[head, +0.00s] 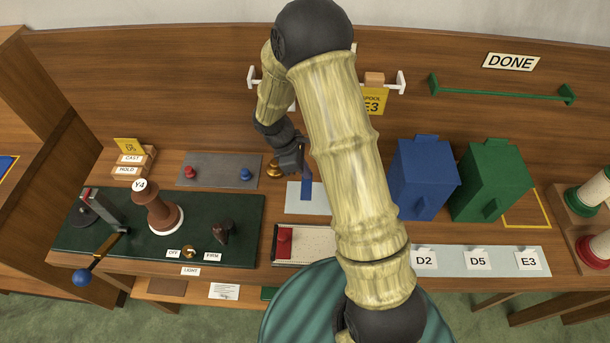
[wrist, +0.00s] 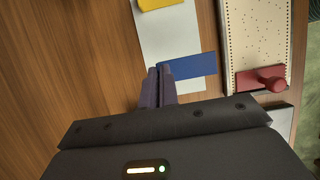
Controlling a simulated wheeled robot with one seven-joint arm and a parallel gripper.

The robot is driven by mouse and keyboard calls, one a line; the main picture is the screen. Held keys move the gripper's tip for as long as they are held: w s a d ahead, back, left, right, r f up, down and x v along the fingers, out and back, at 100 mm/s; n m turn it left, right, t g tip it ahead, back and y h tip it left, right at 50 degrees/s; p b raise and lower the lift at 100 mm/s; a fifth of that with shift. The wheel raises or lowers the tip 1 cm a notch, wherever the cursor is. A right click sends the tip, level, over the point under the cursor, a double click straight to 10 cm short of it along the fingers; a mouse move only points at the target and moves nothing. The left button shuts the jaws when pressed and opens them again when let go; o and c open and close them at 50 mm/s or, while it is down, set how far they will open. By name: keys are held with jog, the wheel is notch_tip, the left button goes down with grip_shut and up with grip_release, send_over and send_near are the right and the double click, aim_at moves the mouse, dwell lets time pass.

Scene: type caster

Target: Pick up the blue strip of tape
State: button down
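The blue strip of tape (head: 307,186) shows over a pale card on the bench in the head view. In the wrist view the strip (wrist: 192,68) reaches right from my fingertips and past the card's edge, so it appears raised off the card. My gripper (wrist: 158,70) has its two dark fingers close together at the strip's left end and appears shut on it. In the head view my gripper (head: 296,165) is beside the strip's far end, partly hidden by my arm. The exact contact between fingers and tape is too small to see.
The pale card (head: 294,203) lies below. A perforated board (wrist: 257,35) with a red block (wrist: 262,80) is on the near side. Blue (head: 425,178) and green (head: 490,180) boxes stand to the right. A grey plate (head: 217,179) with red and blue knobs lies left.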

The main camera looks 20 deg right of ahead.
jog(key=s+a+b, duration=0.1)
jog(key=s+a, duration=0.1)
jog(key=s, duration=0.3)
jog(key=s+a+b, duration=0.2)
jog(key=s, duration=0.4)
jog(key=s+a+b, duration=0.1)
jog(key=s+b, duration=0.1)
jog(key=s, duration=0.4)
jog(key=shift+s+a+f, duration=0.1)
jog(key=shift+s+a, duration=0.1)
jog(key=shift+a, duration=0.2)
